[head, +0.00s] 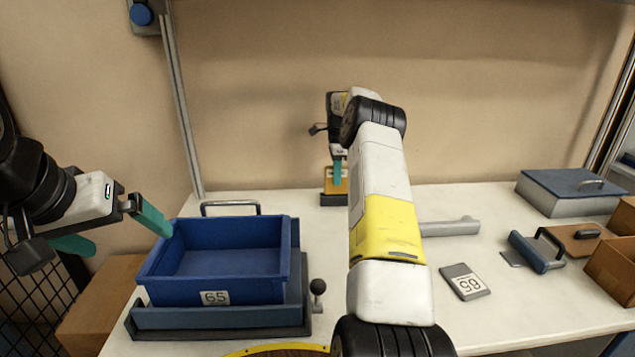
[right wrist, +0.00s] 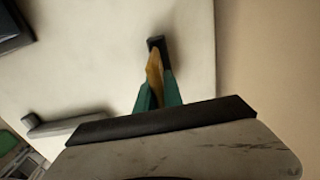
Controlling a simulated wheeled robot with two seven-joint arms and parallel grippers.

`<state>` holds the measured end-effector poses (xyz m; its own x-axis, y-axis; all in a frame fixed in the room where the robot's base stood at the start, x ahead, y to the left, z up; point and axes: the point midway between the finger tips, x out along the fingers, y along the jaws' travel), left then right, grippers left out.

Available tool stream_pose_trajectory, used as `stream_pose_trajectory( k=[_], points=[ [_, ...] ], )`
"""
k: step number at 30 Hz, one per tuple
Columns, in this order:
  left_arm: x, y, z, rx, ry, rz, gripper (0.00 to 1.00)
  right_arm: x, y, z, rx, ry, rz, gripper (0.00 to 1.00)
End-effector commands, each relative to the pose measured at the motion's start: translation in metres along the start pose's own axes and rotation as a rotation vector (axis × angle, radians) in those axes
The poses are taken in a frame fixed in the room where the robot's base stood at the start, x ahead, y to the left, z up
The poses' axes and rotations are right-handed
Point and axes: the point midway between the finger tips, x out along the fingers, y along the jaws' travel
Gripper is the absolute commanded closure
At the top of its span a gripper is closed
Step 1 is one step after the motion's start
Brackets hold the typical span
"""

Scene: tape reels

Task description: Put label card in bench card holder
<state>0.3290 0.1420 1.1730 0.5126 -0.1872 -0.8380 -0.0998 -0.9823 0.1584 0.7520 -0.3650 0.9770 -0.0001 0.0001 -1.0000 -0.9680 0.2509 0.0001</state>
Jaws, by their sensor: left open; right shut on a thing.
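The label card (head: 328,186) is orange-yellow with a pale face and stands upright at the back of the bench. My right gripper (head: 338,174) is shut on it from above. The right wrist view shows the card (right wrist: 154,65) edge-on between the teal fingers (right wrist: 158,92). The card's lower edge meets a small dark block, seemingly the bench card holder (head: 334,200), also in the right wrist view (right wrist: 157,42). I cannot tell how deep the card sits in it. My left gripper (head: 112,230) is open and empty, left of the blue bin.
The blue bin (head: 215,290), marked 65, sits on a blue stand with a knobbed lever (head: 317,290). My right arm hides the bench middle.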

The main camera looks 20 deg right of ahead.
Motion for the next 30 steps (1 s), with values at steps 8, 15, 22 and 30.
stream_pose_trajectory(
  k=[8, 15, 22, 30],
  points=[
    [0.000, 0.000, 0.000, 0.000, 0.000, 0.000, 0.00, 0.013, -0.004, 0.000, 0.000, 0.000, 0.003, 1.00],
    [0.000, 0.000, 0.000, 0.000, 0.000, 0.000, 0.00, 0.036, -0.004, 0.000, 0.000, 0.000, 0.000, 1.00],
    [0.000, 0.000, 0.000, 0.000, 0.000, 0.000, 0.00, 0.037, -0.004, 0.000, 0.000, 0.000, 0.000, 1.00],
    [0.000, 0.000, 0.000, 0.000, 0.000, 0.000, 0.00, 0.038, -0.004, 0.000, 0.000, 0.000, 0.000, 0.67]
  ],
)
